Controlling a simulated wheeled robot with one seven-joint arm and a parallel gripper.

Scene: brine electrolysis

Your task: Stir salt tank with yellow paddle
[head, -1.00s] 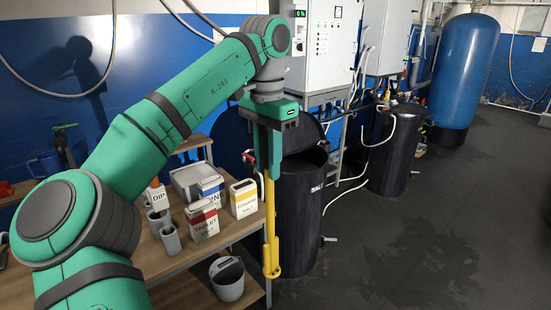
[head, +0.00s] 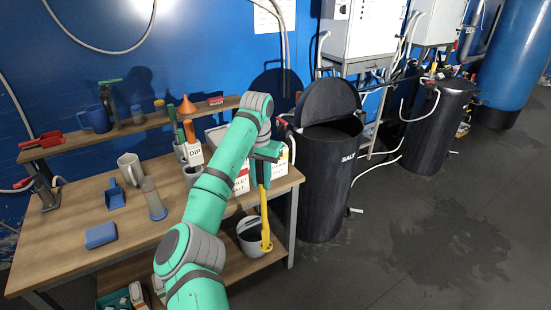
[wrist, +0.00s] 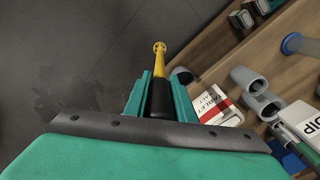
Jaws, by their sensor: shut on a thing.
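My gripper (head: 262,172) is shut on the black handle of the yellow paddle (head: 264,218), in front of the bench's right end. The paddle hangs down nearly upright. In the wrist view the gripper's fingers (wrist: 155,100) close around the black handle, and the yellow paddle end (wrist: 159,62) points away over the dark floor. The black salt tank (head: 322,190), marked SALT, stands to the right of the gripper, apart from the paddle. Its lid (head: 328,100) is tilted up and its mouth is open. What is inside the tank is hard to see.
A wooden bench (head: 75,240) with cups, scoops and salt boxes is at the left. A grey bucket (head: 248,244) is on its lower shelf, close to the paddle's low end. A second black tank (head: 435,130) stands further right. Floor in front is clear.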

